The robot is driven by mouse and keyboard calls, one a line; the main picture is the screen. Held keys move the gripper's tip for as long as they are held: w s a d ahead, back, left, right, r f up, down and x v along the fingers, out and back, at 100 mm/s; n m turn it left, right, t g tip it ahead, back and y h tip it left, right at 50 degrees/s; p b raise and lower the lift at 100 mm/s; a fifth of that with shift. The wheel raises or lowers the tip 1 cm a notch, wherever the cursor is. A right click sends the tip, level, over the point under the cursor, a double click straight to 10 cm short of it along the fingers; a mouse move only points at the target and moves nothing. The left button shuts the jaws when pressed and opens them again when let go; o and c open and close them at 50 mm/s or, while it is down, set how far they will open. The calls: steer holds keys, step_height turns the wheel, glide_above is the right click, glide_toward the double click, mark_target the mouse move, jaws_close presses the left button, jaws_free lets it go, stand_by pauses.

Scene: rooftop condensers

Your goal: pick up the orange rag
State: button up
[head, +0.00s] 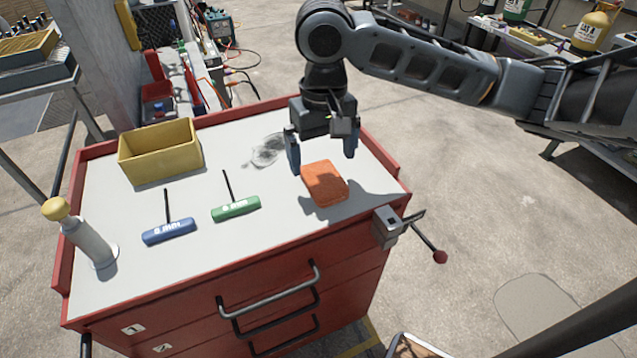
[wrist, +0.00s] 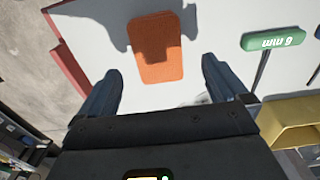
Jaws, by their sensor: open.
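The orange rag (head: 324,184) is a folded, rounded rectangle lying flat on the white top of the red cabinet, near its right side. In the wrist view the rag (wrist: 156,47) lies ahead of the fingertips, roughly between their lines. My gripper (head: 322,160) is above the cabinet top, just behind the rag in the head view, with its fingers pointing down. In the wrist view the two fingers of my gripper (wrist: 161,75) are spread wide with nothing between them. The rag is apart from both fingers.
The red cabinet (head: 270,285) has a vise (head: 388,226) at its right front corner. Left of the rag are a green-handled hex key (head: 236,208), a blue-handled one (head: 169,232), a yellow bin (head: 160,153) and a yellow-capped cylinder (head: 88,240). A dark smudge marks the top behind.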

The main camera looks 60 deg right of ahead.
mark_target(324, 178)
step_height(324, 178, down, 5)
steer(key=shift+s+d+f, duration=0.1)
stand_by(0.3)
steer(key=c, duration=1.1)
step_height(324, 178, up, 4)
steer(key=shift+r, duration=0.2)
steer(key=s+d+r, duration=0.1)
steer(key=d+r, duration=0.2)
steer(key=d, duration=0.2)
steer(key=s+d+r+b, duration=0.1)
steer(key=d+r, duration=0.2)
steer(key=d, duration=0.3)
steer(key=shift+s+d+r, duration=0.2)
steer(key=shift+s+r, duration=0.15)
steer(key=shift+s, duration=0.05)
